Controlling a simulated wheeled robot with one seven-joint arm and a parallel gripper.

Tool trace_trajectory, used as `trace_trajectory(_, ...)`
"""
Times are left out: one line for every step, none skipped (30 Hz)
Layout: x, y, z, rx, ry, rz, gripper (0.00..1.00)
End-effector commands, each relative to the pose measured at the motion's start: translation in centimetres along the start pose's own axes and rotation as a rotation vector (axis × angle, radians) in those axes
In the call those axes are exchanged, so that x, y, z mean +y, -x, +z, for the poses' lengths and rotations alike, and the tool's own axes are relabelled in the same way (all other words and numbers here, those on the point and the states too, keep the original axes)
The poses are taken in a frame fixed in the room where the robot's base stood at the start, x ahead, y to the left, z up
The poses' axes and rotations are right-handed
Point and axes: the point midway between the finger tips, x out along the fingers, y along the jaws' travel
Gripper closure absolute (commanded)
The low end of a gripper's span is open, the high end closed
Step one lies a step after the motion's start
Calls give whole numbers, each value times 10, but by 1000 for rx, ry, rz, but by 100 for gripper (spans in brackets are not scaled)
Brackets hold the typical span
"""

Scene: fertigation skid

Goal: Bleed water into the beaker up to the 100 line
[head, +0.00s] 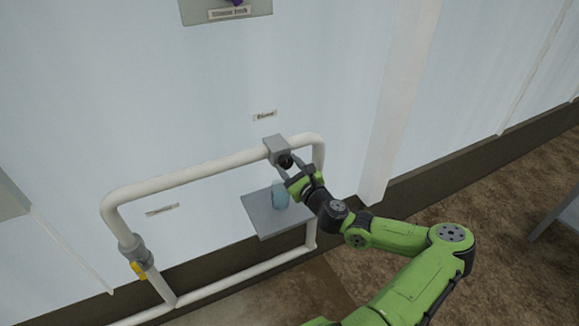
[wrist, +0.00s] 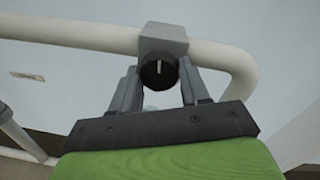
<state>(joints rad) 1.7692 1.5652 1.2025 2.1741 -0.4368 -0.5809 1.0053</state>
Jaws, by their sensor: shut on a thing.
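A black round knob (wrist: 157,72) with a white pointer line sits on the front of a grey valve block (head: 275,146) on the white pipe, below a label that seems to read "Bleed". My gripper (wrist: 158,78) is shut on the knob, one finger on each side; it also shows in the head view (head: 294,168). The pointer line stands about upright in the wrist view. A bluish beaker (head: 280,195) stands upright on a grey shelf (head: 262,220) below the valve. Its scale and water level are too small to read, and my gripper partly covers it.
The white pipe loop (head: 190,178) runs along the pale wall. A yellow-handled valve (head: 139,269) is on its left leg. A "Bleed" label (head: 264,115) and a grey panel (head: 225,8) are on the wall above.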

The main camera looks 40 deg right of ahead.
Motion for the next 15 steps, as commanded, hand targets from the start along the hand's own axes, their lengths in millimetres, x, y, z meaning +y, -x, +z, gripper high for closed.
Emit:
trace_trajectory(0, 0, 0, 4, 35, 2, 85)
trace_trajectory(0, 0, 0, 5, 57, 2, 85)
trace_trajectory(0, 0, 0, 7, 87, 3, 85)
trace_trajectory(0, 0, 0, 9, 113, 4, 85)
trace_trajectory(1, 0, 0, 10, 138, 4, 85)
trace_trajectory(0, 0, 0, 13, 174, 5, 85)
trace_trajectory(0, 0, 0, 15, 201, 5, 85)
trace_trajectory(0, 0, 0, 16, 229, 5, 85)
trace_trajectory(0, 0, 0, 19, 266, 5, 85)
trace_trajectory(1, 0, 0, 20, 293, 6, 85)
trace_trajectory(1, 0, 0, 22, 321, 7, 85)
trace_trajectory(1, 0, 0, 23, 357, 7, 85)
trace_trajectory(1, 0, 0, 25, 383, 8, 85)
trace_trajectory(1, 0, 0, 27, 410, 8, 85)
trace_trajectory(1, 0, 0, 29, 443, 9, 85)
